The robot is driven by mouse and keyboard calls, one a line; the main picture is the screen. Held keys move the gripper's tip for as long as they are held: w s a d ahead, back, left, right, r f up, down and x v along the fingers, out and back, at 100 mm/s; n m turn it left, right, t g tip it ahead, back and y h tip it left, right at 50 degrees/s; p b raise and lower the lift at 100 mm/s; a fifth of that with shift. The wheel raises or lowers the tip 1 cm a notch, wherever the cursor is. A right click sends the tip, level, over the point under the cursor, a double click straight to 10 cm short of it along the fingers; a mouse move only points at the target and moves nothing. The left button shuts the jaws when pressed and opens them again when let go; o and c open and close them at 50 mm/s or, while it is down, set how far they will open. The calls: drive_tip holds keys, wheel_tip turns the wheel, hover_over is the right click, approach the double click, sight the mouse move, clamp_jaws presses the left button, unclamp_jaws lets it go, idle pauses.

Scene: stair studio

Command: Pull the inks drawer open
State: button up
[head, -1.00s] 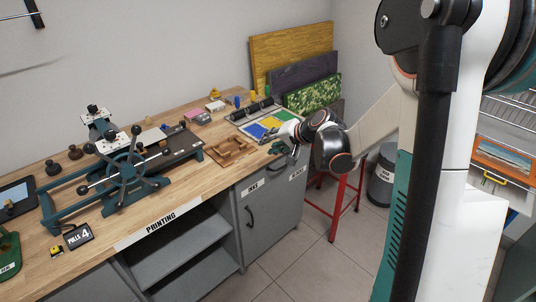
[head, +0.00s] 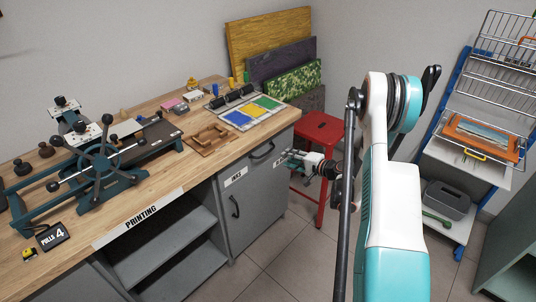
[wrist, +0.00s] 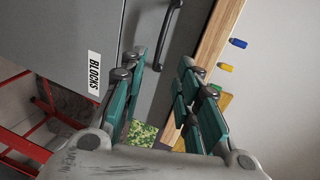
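The inks drawer (head: 246,169) is a grey drawer front under the worktop, with a white INKS label (head: 236,177) and a dark bar handle (head: 262,151). It looks shut. In the wrist view the handle (wrist: 170,35) lies ahead, lined up with the gap between my fingers and apart from them. My gripper (head: 288,157) is at the right end of the cabinet front, partly covering the BLOCKS label in the head view. In the wrist view my gripper (wrist: 161,67) is open and empty, its teal fingers spread. The INKS label is outside the wrist view.
Below the drawer is a grey door with its own handle (head: 235,207). The BLOCKS label (wrist: 95,73) shows in the wrist view. A red stool (head: 320,128) stands right of the cabinet. A wire rack (head: 490,90) is at far right. The floor before the cabinet is clear.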

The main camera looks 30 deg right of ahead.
sight(269, 152)
drive_tip(key=b+x, duration=0.3)
drive_tip(key=x, duration=1)
drive_tip(key=shift+b, duration=0.35)
clamp_jaws()
